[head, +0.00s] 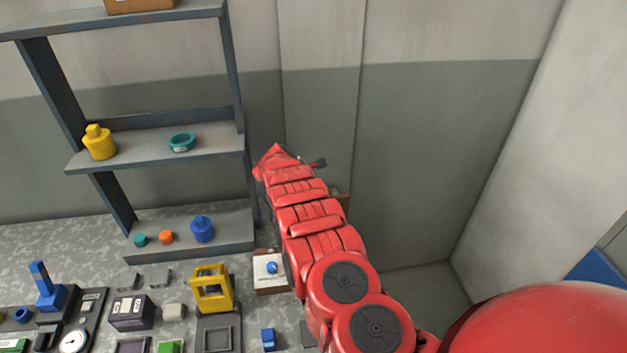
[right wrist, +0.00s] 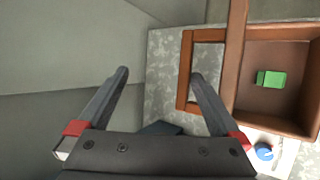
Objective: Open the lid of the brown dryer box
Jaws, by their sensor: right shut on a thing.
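The brown dryer box (right wrist: 275,108) is at the right in the right wrist view, its inside exposed, with a green block (right wrist: 270,79) in it. Its lid (right wrist: 237,50) stands raised, seen nearly edge-on. A brown loop handle (right wrist: 186,72) sticks out to the left of the lid. My right gripper (right wrist: 160,75) is shut on the handle, whose outer bar lies between the fingers; contact is hard to see. In the head view my red right arm hides most of the box; a brown edge (head: 343,200) shows beside the arm. My left gripper is out of view.
A white panel with a blue knob (head: 271,267) sits at the box front. A grey shelf rack (head: 160,150) stands to the left of my arm, with a yellow bottle and a teal ring. Several small items crowd the lower-left counter. A wall is close behind.

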